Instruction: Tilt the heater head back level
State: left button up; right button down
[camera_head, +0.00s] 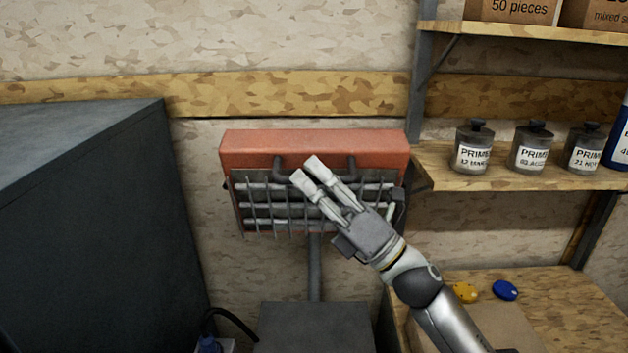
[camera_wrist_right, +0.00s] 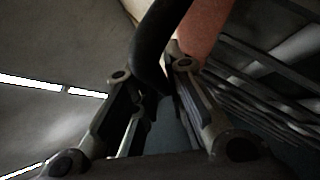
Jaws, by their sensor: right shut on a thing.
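The heater head is a red-orange housing (camera_head: 235,150) with a grey wire grille (camera_head: 262,212) below it, on a grey post (camera_head: 315,265). The grille faces the front and the housing's top slopes in view; I cannot tell the exact tilt. A dark handle (camera_head: 279,166) projects from the front of the housing. My right gripper (camera_head: 308,169) reaches up across the grille and is shut on the handle, its fingers hiding the bar's middle. In the right wrist view the dark curved handle (camera_wrist_right: 150,50) runs between the fingers, beside the red housing (camera_wrist_right: 203,28). My left gripper is not in view.
A large dark cabinet (camera_head: 110,220) stands at the left. At the right, a wooden shelf (camera_head: 430,165) holds several primer cans (camera_head: 473,150); a wooden bench (camera_head: 560,300) below carries a yellow (camera_head: 464,293) and a blue disc (camera_head: 505,290). A dark box (camera_head: 315,325) sits below the post.

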jog(key=shift+w+r+b, duration=0.4)
jog(key=shift+w+r, duration=0.9)
jog(key=shift+r, duration=0.15)
jog(key=c, duration=1.5)
grip_release()
jog(key=shift+f, duration=0.1)
jog(key=v, duration=1.2)
jog(key=shift+w, duration=0.1)
